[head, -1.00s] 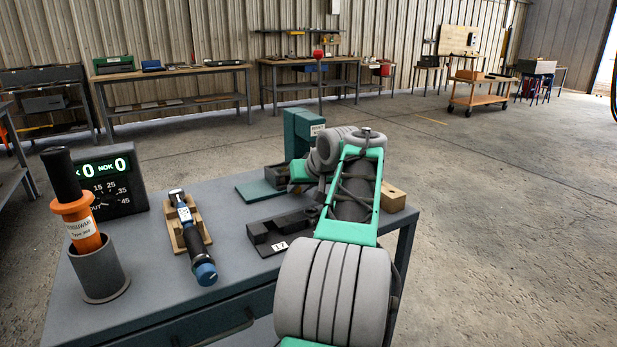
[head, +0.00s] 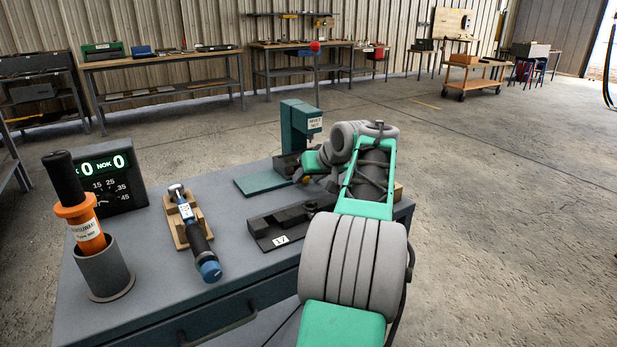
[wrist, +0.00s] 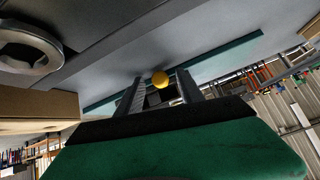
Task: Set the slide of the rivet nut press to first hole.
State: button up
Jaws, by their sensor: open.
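The rivet nut press (head: 296,124) is a teal column with a white label, standing on the far right part of the bench, with a teal base plate (head: 262,182) beside it. My gripper (head: 305,172) is low at the press's front right, partly hidden by my arm. In the wrist view my gripper (wrist: 160,90) is open, with its two dark fingers apart. The slide's holes are not visible.
A dark fixture marked 17 (head: 285,226) lies in front of the press. A blue-handled tool (head: 192,228) rests in a wooden cradle. An orange tool (head: 85,228) stands in a grey cup (head: 103,272) near a counter display (head: 110,178). A wooden block (wrist: 40,104) is close to my gripper.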

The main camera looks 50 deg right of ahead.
jog(key=p+v, duration=0.1)
jog(key=v, duration=0.6)
jog(key=shift+s+a+r+p, duration=0.1)
jog(key=shift+s+r+p, duration=0.15)
jog(key=shift+s+p, duration=0.1)
